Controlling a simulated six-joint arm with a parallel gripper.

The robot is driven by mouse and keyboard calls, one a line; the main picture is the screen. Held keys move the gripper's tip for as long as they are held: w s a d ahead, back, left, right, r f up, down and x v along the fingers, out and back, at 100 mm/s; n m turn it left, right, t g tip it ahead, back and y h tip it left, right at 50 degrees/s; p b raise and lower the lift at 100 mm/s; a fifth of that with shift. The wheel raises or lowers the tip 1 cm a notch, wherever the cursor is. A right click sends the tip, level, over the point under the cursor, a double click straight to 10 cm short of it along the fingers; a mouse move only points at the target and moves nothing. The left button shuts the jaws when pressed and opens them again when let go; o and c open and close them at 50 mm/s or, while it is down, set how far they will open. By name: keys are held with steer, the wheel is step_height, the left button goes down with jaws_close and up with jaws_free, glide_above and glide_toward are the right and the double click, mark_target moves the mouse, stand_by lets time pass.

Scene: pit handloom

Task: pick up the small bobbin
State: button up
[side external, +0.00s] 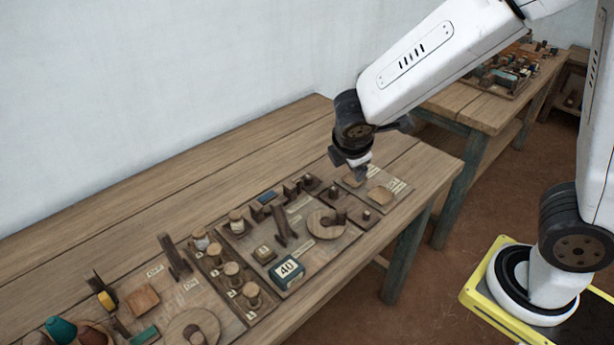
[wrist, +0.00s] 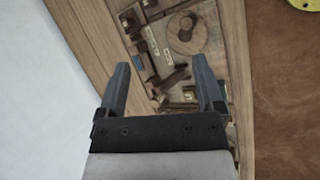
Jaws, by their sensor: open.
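I cannot tell for certain which piece is the small bobbin. Small round-topped wooden pieces stand on the board, such as a peg (side external: 366,214) near its right end and a cork-topped piece (side external: 251,289) in a row further left. My gripper (side external: 357,168) is above the right end of the table, pointing down, apart from the pieces. In the wrist view my gripper (wrist: 160,63) is open, with nothing between its fingers. Past the fingers the board shows a round wooden disc (wrist: 178,42) and an upright dark wooden piece (wrist: 174,79).
The wooden table (side external: 150,205) is bare along the wall side. A dark block marked 40 (side external: 287,272) and a round disc (side external: 326,223) lie on the board. Coloured cones (side external: 60,329) sit at the lower left. A second table (side external: 470,108) stands at the back right.

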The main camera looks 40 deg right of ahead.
steer(key=w+a+n+t+h, duration=0.1)
steer(key=w+a+n+t, duration=0.3)
steer(key=w+a+n, duration=0.4)
steer(key=n+t+y, duration=0.2)
steer(key=n+t, duration=0.4)
steer(key=n, duration=0.5)
glide_above(238, 223)
steer(key=s+a, duration=0.2)
steer(key=s, duration=0.4)
steer(key=shift+g+y, duration=0.3)
steer(key=f, duration=1.6)
steer(key=shift+w+d, duration=0.1)
steer(key=shift+d, duration=0.25)
steer(key=shift+f, duration=0.6)
steer(key=shift+x, duration=1.35)
steer(key=shift+w, duration=0.1)
steer(key=shift+x, duration=2.5)
steer(key=shift+r, duration=0.1)
jaws_close()
